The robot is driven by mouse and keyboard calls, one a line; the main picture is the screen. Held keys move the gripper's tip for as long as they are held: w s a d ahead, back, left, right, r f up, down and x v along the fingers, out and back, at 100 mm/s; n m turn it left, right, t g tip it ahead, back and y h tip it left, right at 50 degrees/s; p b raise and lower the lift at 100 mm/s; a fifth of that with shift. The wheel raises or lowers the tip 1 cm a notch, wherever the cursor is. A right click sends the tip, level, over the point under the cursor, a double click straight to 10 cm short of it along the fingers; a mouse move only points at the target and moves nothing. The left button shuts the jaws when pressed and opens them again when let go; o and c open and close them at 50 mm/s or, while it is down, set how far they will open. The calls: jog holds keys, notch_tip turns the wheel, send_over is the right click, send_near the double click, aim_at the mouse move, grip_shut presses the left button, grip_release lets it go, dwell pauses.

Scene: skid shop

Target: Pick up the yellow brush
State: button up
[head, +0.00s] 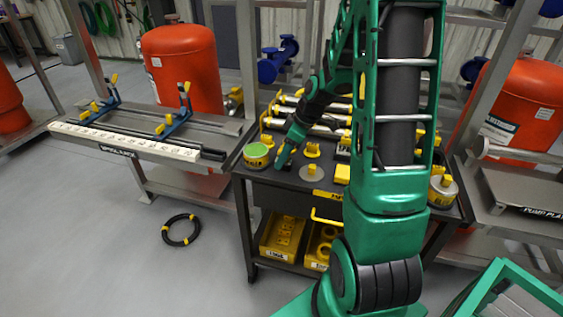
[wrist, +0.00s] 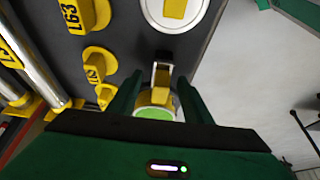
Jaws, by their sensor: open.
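A small yellow piece with a dark and pale part, which looks like the yellow brush (wrist: 162,76), shows in the wrist view between my fingertips. My gripper (wrist: 160,84) is open, with one dark green finger on each side of it. I cannot tell whether either finger touches it. In the head view my gripper (head: 281,163) points down at the left end of the dark cart top, just right of a round tin with a green top (head: 257,150). I cannot make out the brush there. The tin's green top (wrist: 154,113) also shows in the wrist view below the brush.
A grey disc with a yellow knob (head: 312,173) and yellow blocks stand right of my gripper on the cart. Metal bars (head: 300,122) in yellow holders lie behind. Yellow bins (head: 283,238) sit on the shelf below. A black hose coil (head: 181,230) lies on open floor at left.

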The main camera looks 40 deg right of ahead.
aim_at(280, 150)
jog(key=shift+f, duration=0.2)
grip_shut()
jog(key=shift+w+r, duration=0.1)
notch_tip(280, 150, up, 4)
jog(key=shift+r, duration=0.1)
jog(key=s+a+r, duration=0.5)
jog(key=a+r, duration=0.1)
jog(key=a, duration=0.4)
jog(key=shift+s+a+r, duration=0.15)
jog(key=shift+a+r, duration=0.15)
jog(key=c, duration=1)
grip_release()
jog(key=shift+c, duration=0.2)
